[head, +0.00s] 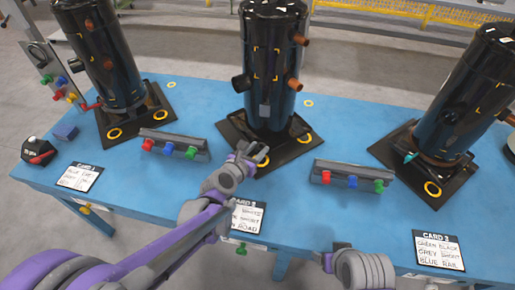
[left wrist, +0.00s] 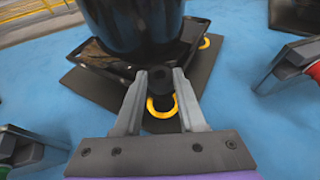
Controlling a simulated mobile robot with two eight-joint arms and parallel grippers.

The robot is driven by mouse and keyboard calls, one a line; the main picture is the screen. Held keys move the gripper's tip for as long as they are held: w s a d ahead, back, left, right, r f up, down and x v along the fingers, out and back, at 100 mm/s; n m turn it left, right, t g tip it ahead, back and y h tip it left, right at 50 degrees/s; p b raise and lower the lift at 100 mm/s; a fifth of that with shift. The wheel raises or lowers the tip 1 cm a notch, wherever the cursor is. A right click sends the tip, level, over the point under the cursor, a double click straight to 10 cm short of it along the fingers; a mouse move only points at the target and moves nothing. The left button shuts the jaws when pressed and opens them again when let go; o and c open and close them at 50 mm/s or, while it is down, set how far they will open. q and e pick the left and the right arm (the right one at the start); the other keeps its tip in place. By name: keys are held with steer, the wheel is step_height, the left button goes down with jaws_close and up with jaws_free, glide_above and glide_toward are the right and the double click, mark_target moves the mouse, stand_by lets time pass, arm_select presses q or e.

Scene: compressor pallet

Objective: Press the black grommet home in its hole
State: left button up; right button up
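My left gripper (head: 254,155) reaches to the front edge of the middle compressor's base. In the left wrist view its fingers (left wrist: 162,80) are closed on the black grommet (left wrist: 159,79), a small dark cylinder between the fingertips. A yellow ring (left wrist: 163,106) on the dark base plate (left wrist: 110,97) shows just below and behind the grommet. The grommet appears above the plate, but I cannot tell whether it touches the hole. The middle compressor (head: 270,60) stands upright behind. My right gripper (head: 327,262) is partly in view at the bottom; its fingers are unclear.
Colour-tipped parts stand in a grey rack (head: 175,145) to the left and another rack (head: 350,173) to the right. Two more black compressors (head: 100,50) (head: 465,95) stand on the blue table (head: 220,110). Cards (head: 438,250) lie along the front edge.

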arm_select(q)
steer(key=o, duration=0.5)
steer(key=p+v, duration=0.2)
steer(key=v, duration=0.9)
